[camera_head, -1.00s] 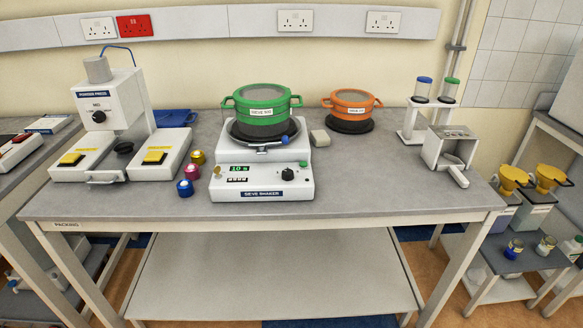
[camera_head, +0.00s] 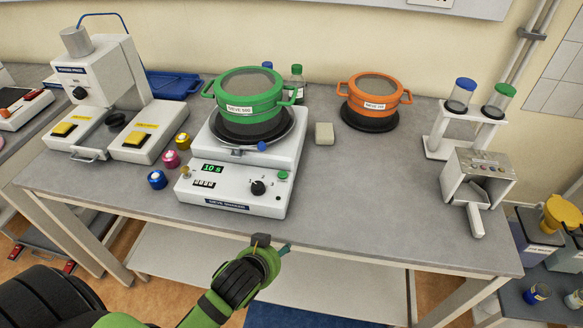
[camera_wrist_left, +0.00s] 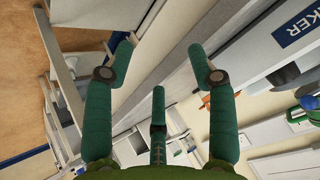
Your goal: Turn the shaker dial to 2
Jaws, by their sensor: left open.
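The sieve shaker (camera_head: 240,205) is a white box on the grey bench, with a green display reading 10 s. Its black dial (camera_head: 258,187) is on the right of the front panel, with small numbers around it; I cannot tell its setting. The green sieve pot (camera_head: 249,95) is on top of the shaker. My left gripper (camera_head: 272,250) is in front of the bench edge, below the shaker and apart from the dial. The left wrist view shows its green fingers (camera_wrist_left: 160,62) spread and empty, with part of the shaker's blue label (camera_wrist_left: 299,22) at the upper right.
A green button (camera_head: 283,175) is right of the dial. Colored weights (camera_head: 171,158) stand left of the shaker, beside the powder press (camera_head: 100,75). An orange sieve (camera_head: 374,95) stands behind right.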

